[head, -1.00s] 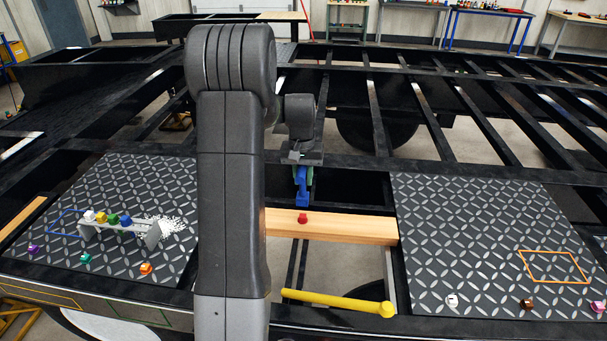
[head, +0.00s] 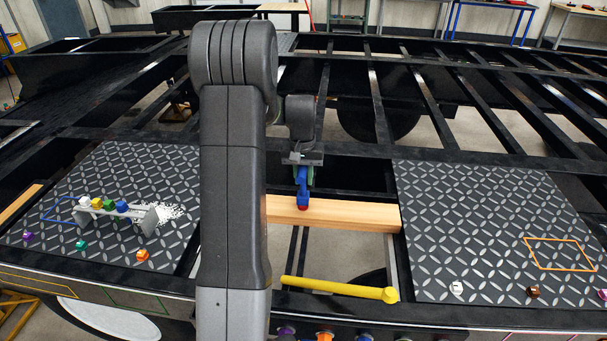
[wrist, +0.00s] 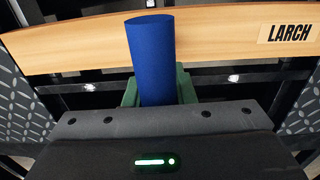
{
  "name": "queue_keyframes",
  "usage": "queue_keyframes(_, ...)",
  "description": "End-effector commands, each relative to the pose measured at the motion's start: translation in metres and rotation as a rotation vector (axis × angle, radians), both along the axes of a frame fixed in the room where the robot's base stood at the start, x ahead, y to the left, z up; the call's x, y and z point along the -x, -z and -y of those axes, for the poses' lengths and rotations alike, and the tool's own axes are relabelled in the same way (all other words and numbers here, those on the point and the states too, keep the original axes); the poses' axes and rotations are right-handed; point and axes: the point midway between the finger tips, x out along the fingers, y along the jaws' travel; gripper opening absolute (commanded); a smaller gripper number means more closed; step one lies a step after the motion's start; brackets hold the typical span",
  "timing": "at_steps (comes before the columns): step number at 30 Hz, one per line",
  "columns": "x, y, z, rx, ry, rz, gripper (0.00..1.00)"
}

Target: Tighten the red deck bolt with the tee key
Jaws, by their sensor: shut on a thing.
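The blue tee key (head: 302,196) is upright in my gripper (head: 304,174), in the middle of the head view. In the wrist view the key is a thick blue cylinder (wrist: 152,55) between green fingers (wrist: 158,92). The red deck bolt (head: 303,208) stands on a pale wooden plank (head: 350,214). Only a sliver of red shows at the key's lower end. The key appears to be over or on the bolt, but I cannot tell how far it is seated. The bolt is hidden in the wrist view, where the plank bears a "LARCH" label (wrist: 289,32).
Tread plates flank the plank at left (head: 60,205) and right (head: 470,220). A small rack (head: 110,213) with coloured bolts stands on the left plate, loose bolts lying nearby. A yellow bar (head: 340,289) lies in front. Open frame gaps lie around the plank.

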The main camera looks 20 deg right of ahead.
Motion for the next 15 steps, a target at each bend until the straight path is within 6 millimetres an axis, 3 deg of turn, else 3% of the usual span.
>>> queue_keyframes(7,0.000,0.020,0.000,-0.001,0.000,-0.001,0.00)
queue_keyframes(15,0.001,0.016,0.001,0.000,0.306,0.001,0.00)
